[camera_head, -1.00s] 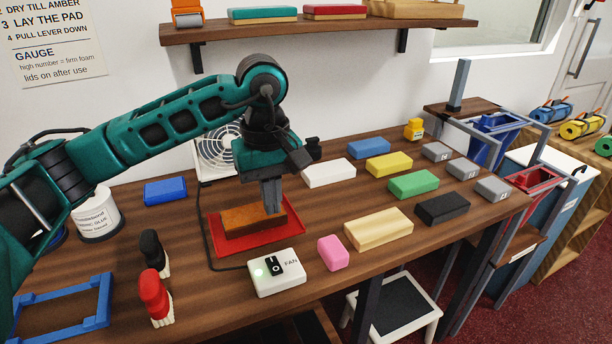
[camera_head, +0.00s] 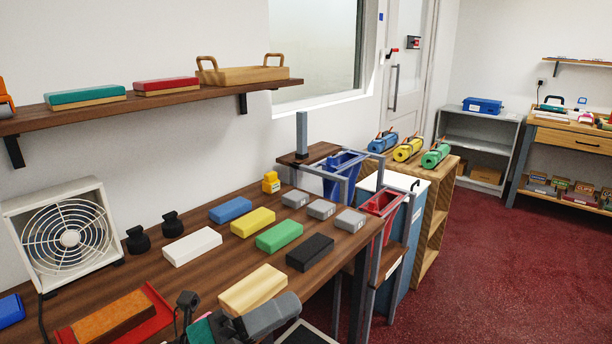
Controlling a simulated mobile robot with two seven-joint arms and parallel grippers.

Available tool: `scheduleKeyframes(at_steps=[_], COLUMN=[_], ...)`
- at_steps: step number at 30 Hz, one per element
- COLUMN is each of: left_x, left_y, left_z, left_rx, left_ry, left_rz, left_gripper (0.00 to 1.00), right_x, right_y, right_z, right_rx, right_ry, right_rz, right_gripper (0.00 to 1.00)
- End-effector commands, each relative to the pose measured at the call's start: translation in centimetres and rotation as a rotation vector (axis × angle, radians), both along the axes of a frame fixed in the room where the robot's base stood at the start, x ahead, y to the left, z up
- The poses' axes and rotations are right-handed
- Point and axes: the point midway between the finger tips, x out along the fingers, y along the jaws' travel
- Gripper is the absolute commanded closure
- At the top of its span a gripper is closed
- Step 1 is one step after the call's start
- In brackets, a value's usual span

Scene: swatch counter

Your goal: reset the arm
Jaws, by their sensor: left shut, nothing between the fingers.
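My left gripper (camera_head: 268,316) shows at the bottom edge, dark grey, with a bit of teal arm beside it. It is shut and empty, in front of the cream block (camera_head: 253,289) and partly covering it. The orange-brown block (camera_head: 113,316) lies on the red tray (camera_head: 157,314) at the lower left, apart from the gripper in the picture. Most of my left arm is out of the frame. My right gripper does not show.
White, blue (camera_head: 230,209), yellow, green and black (camera_head: 310,252) blocks and several grey ones stand on the counter. A white fan (camera_head: 68,238) is at the left. A shelf (camera_head: 200,98) hangs above. Red floor (camera_head: 470,270) is open at the right.

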Motion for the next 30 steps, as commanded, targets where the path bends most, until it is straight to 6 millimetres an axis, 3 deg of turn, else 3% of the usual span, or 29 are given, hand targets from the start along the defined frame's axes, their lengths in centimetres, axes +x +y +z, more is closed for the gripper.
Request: scheduleKeyframes(at_steps=[4, 7, 12, 15, 18, 21, 30], left_x=[2.1, 1.7, -2.9, -6.1, -8.5, -9.7, -9.9], left_y=[4.4, 7.8, 12.1, 13.3, 13.9, 14.2, 14.2], left_z=[-5.7, -11.7, -21.7, -25.5, -27.8, -28.8, -29.0], left_rx=[-0.34, -0.568, -0.907, -1.045, -1.136, -1.18, -1.187], left_ry=[0.564, 0.936, 1.448, 1.641, 1.76, 1.815, 1.827], left_rz=[0.227, 0.381, 0.62, 0.722, 0.788, 0.82, 0.828], left_gripper=[1.0, 1.0, 1.0, 1.0, 1.0, 1.0, 1.0], right_x=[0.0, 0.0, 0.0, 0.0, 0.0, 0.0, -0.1], right_y=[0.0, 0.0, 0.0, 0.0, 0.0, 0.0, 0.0], right_z=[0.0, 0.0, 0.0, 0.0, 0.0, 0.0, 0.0], right_rx=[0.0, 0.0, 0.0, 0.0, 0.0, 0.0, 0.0], right_ry=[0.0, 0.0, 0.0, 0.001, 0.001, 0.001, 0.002], right_rz=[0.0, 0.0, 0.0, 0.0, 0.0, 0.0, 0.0], right_gripper=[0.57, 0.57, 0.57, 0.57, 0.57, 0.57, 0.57])
